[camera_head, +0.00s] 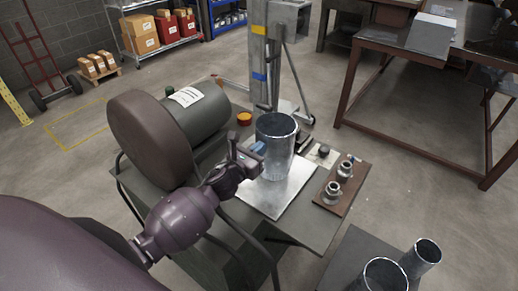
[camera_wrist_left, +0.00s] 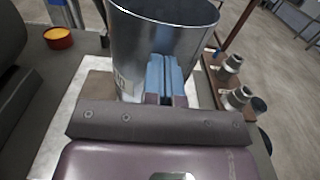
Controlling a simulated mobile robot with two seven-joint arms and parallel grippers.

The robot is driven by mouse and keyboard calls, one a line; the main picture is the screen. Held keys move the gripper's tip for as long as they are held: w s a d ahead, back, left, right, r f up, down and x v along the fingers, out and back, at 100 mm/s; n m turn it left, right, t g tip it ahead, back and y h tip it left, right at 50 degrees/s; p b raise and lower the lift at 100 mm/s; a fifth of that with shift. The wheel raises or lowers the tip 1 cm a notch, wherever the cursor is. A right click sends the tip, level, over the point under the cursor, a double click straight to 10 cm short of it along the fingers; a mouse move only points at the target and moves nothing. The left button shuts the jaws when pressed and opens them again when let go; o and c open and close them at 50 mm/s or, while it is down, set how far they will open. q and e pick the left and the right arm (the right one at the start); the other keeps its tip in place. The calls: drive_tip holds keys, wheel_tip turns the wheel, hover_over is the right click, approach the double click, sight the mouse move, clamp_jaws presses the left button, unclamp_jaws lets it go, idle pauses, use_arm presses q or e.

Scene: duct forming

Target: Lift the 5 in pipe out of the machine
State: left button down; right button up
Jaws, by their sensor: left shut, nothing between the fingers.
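A shiny metal pipe (camera_head: 276,155) stands upright on the machine's silver plate (camera_head: 298,190). It also fills the upper middle of the left wrist view (camera_wrist_left: 130,50), with its open top rim showing. My left gripper (camera_head: 258,148) is at the pipe's left side in the head view. Its blue fingers (camera_wrist_left: 165,75) are shut together with nothing between them, in front of the pipe's outer wall. I cannot tell whether they touch the wall. The pipe's lower part is partly hidden behind the gripper in the wrist view. My right gripper is not in view.
A brown board (camera_head: 332,188) with metal fittings lies right of the plate. Two more pipes, one wide (camera_head: 385,277) and one narrow (camera_head: 421,258), stand at the lower right. A dark motor drum (camera_head: 150,140) is at the left, and the machine's column (camera_head: 262,75) rises behind.

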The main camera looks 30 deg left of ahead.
use_arm(q)
drive_tip(key=shift+w+d, duration=0.1)
drive_tip(key=shift+w, duration=0.8)
drive_tip(key=shift+s, duration=0.1)
